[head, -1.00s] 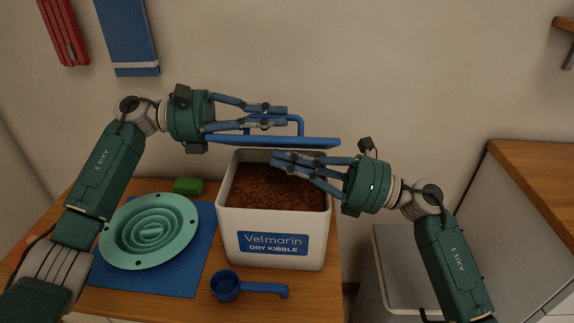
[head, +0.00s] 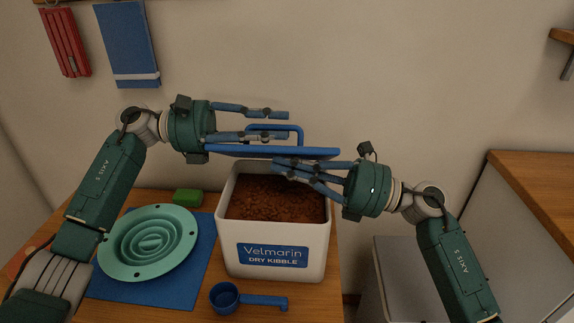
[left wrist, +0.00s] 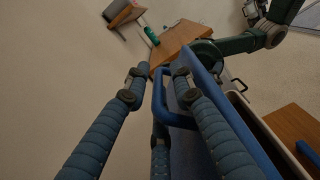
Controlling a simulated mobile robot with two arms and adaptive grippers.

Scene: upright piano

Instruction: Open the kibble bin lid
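The kibble bin (head: 272,270) is a white box labelled Velmarin Dry Kibble, with brown kibble (head: 275,198) showing inside. Its blue lid (head: 225,152) is seen edge-on above the bin's back rim, clear of the opening, with its blue handle (head: 290,128) upward. My left gripper (head: 285,126) has its fingers spread at the handle. In the left wrist view the handle (left wrist: 160,95) lies between the spread fingers. My right gripper (head: 276,166) is over the bin, just below the lid in the picture; its fingertips lie close together, and whether it touches the lid is unclear.
A blue scoop (head: 226,298) lies in front of the bin. A green slow-feeder bowl (head: 148,243) sits on a blue mat (head: 190,275) to the left, with a green sponge (head: 187,197) behind. A grey cabinet with a wooden top (head: 540,180) stands right.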

